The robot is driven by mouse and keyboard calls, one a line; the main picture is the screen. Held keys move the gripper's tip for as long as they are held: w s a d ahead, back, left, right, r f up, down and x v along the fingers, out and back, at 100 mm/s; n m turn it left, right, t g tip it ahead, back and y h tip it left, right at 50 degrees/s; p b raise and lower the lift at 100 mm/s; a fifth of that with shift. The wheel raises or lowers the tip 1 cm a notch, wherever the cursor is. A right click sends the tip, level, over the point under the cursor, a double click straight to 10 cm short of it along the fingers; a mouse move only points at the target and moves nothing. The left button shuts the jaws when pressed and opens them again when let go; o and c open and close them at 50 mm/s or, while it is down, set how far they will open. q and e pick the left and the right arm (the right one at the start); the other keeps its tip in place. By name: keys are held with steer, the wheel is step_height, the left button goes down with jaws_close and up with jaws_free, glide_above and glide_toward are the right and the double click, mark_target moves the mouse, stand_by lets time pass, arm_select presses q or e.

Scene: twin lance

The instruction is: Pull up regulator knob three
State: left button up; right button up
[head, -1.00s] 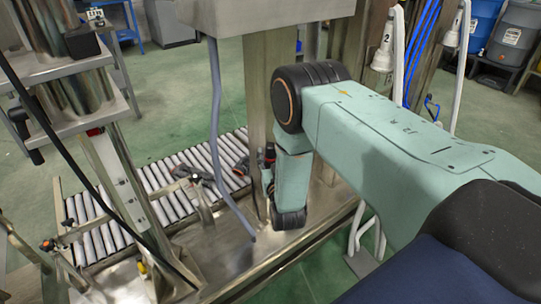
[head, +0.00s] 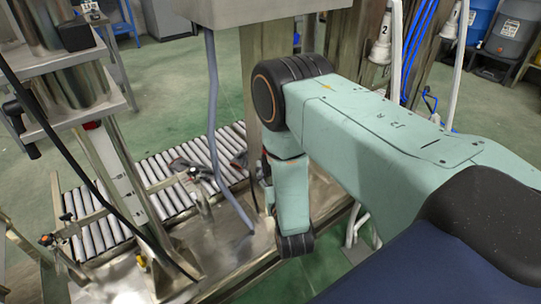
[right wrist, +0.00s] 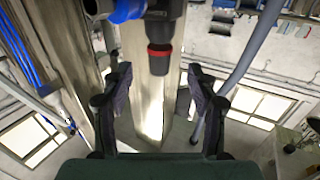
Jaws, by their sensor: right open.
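A black knob with a red ring (right wrist: 159,58) hangs below a dark regulator body in the right wrist view, with a blue part at its upper left. I cannot read a number on it. My right gripper (right wrist: 160,80) is open and empty. Its two dark fingers stand apart, one left and one right of the knob's lower end in the picture, with gaps visible on both sides. In the head view my right arm hides the knob and the gripper. My left gripper is not in view.
A steel post (head: 263,75) stands beside my right arm, under a metal box (head: 255,8). A grey hose (head: 214,120) hangs left of the post. A roller conveyor (head: 150,175) lies at left behind a metal frame. Blue cables (head: 418,45) hang at right.

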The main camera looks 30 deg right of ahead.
steer(key=shift+v, duration=1.7)
